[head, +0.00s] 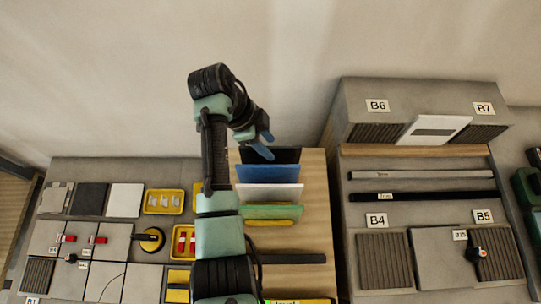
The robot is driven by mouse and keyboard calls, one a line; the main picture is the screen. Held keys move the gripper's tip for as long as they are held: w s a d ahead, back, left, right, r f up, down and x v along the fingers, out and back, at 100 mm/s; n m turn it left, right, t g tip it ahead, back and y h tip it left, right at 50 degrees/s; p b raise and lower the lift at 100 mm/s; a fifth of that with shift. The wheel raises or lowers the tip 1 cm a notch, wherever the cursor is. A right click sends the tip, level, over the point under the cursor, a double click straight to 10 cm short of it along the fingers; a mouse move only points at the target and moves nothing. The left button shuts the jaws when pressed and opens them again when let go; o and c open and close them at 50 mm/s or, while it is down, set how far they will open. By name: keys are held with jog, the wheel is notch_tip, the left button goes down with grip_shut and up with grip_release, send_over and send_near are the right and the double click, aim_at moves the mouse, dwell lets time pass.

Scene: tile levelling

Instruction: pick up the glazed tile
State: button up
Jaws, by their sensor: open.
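No tile is labelled as glazed that I can read. Flat tiles lie at the left: a dark one (90,198) and a white one (125,200). Upright coloured slabs stand in a row at the centre: a blue one (262,173), a white one (268,192) and a green one (270,211). A white framed plate (435,129) leans on the right-hand block. My gripper (264,149) is open and points down above the black slab (285,155) at the back of the row. Its fingertips are small in view, and I see nothing held.
Yellow trays (163,192) with small parts and a black suction-cup tool (152,239) lie left of my arm. The grey right-hand block (420,185) carries ribbed panels, bars and labels B4 to B7. A plain wall is behind. My arm hides part of the middle.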

jog(key=shift+x, duration=1.05)
jog(key=shift+f, duration=0.3)
grip_shut()
dwell(1.1)
